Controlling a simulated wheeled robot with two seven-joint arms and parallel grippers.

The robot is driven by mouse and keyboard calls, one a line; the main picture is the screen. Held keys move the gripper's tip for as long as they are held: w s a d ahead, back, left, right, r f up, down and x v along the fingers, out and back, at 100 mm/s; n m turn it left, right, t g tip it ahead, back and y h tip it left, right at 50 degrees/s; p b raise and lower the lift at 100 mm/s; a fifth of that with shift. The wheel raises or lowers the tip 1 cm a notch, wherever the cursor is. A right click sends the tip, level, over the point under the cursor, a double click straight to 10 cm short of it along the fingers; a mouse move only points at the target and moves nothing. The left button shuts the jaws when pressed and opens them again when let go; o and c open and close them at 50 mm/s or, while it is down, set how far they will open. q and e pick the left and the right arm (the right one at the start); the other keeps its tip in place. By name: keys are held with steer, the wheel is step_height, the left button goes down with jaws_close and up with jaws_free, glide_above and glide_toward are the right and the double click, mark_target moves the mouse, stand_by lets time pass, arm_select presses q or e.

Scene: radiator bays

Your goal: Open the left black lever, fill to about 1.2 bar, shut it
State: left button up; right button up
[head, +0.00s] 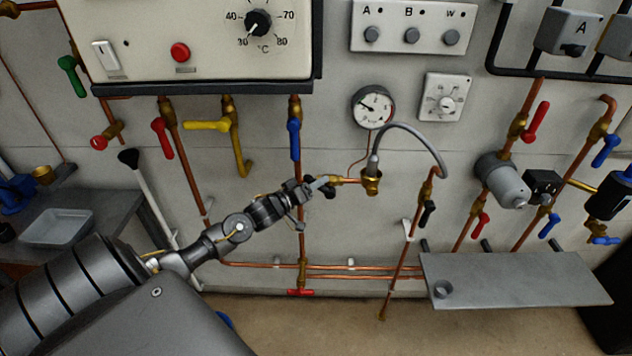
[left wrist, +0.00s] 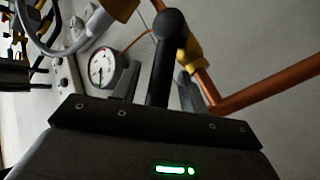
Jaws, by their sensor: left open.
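The left black lever (head: 329,192) sits on the brass valve left of the filling hose, mostly hidden by my gripper in the head view. My left gripper (head: 318,187) is open, with its fingertips right at the lever. In the left wrist view a black lever with a rounded end (left wrist: 168,45) stands in front of the gripper body; I cannot tell whether the fingers touch it. The pressure gauge (head: 373,107) hangs above, and also shows in the left wrist view (left wrist: 106,70); its value is too small to read. My right gripper is in neither view.
A grey hose (head: 412,136) arches from the brass fitting (head: 371,182) to the pipe at right, where another black lever (head: 428,214) hangs. A blue lever (head: 294,139) is above my gripper. A grey shelf (head: 515,280) juts out at lower right.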

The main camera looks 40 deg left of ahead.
arm_select(q)
jaws_close()
stand_by(0.3)
steer(key=shift+w+d, duration=0.15)
